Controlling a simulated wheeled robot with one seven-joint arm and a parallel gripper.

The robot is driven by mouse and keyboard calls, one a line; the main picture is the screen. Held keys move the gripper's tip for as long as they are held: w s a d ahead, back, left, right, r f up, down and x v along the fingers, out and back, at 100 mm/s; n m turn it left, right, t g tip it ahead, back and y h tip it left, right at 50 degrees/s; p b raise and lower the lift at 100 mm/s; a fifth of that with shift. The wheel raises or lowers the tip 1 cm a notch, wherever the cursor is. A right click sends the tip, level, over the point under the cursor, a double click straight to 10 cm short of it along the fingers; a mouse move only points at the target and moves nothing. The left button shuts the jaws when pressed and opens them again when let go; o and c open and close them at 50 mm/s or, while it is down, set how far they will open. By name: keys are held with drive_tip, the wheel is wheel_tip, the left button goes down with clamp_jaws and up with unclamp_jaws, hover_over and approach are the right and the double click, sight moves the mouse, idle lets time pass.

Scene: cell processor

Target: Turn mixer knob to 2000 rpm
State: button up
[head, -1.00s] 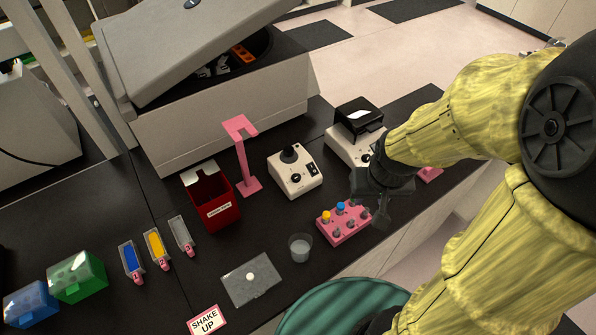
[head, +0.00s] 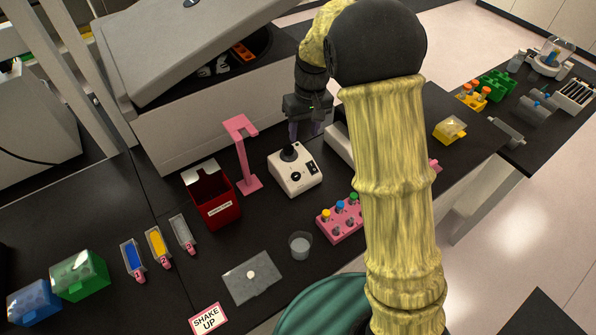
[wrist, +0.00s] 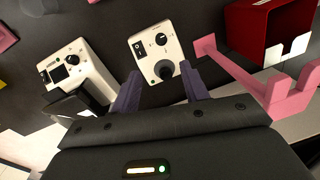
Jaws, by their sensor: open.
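The mixer (head: 295,173) is a small white box on the black bench with a round black cup (head: 289,152) on top. Its dark knob (wrist: 161,39) with a dial and a black switch (wrist: 139,48) beside it show on its face in the wrist view. The knob's setting is too small to read. My gripper (head: 305,131) is open and empty, above and behind the mixer in the head view. In the wrist view its two purple fingers (wrist: 160,74) appear on either side of the black cup, with the knob beyond them.
A pink stand (head: 243,155) and a red box (head: 212,202) stand left of the mixer. A second white device (wrist: 78,72) with a knob and screen is close on the other side. A pink tube rack (head: 338,222) and a cup (head: 300,246) are in front.

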sight(298, 176)
drive_tip(key=shift+s, duration=0.1)
drive_tip(key=f+p, duration=0.1)
drive_tip(key=f, duration=0.4)
drive_tip(key=a+f+p, duration=0.1)
drive_tip(key=f+p, duration=0.1)
drive_tip(key=f, duration=0.4)
drive_tip(key=f+p, duration=0.2)
drive_tip(key=f, duration=0.4)
drive_tip(key=shift+s+a+f, duration=0.15)
drive_tip(key=shift+s+a, duration=0.1)
drive_tip(key=shift+s, duration=0.05)
drive_tip(key=shift+c, duration=0.5)
clamp_jaws()
